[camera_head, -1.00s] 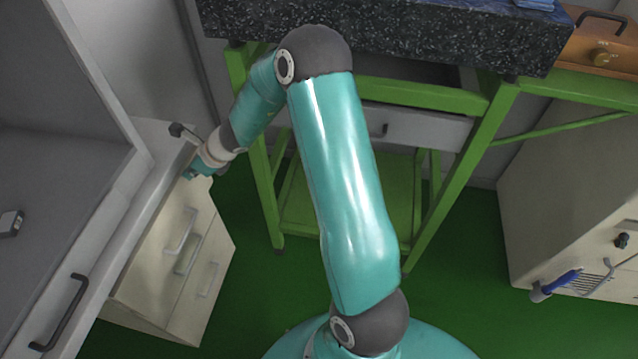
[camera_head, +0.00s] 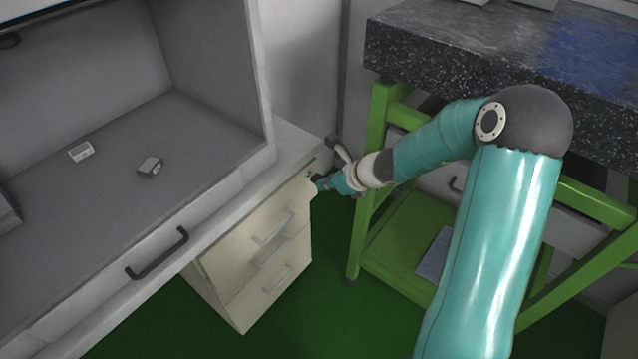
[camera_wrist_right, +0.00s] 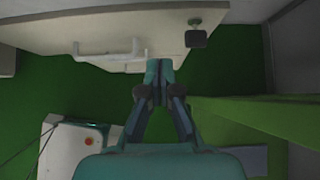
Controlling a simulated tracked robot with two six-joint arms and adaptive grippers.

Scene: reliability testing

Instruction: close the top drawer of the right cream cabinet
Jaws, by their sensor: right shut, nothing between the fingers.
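The cream cabinet (camera_head: 222,292) stands under the grey worktop in the head view, its drawer fronts facing right. Its top drawer (camera_head: 291,208) has a pale bar handle (camera_head: 272,228); I cannot tell whether a small gap remains behind its front. In the right wrist view a cream front with a handle (camera_wrist_right: 106,53) fills the upper left. My right gripper (camera_head: 318,185) is shut and empty, its tips at the right end of the top drawer's front. The closed fingertips (camera_wrist_right: 159,68) also show in the right wrist view; contact is unclear. My left gripper is out of view.
The grey worktop (camera_head: 286,143) and a grey hood with a dark handle (camera_head: 157,254) stand above and left of the cabinet. A green-framed table (camera_head: 362,235) with a dark speckled top stands close on the right. Green floor (camera_head: 325,300) lies open between.

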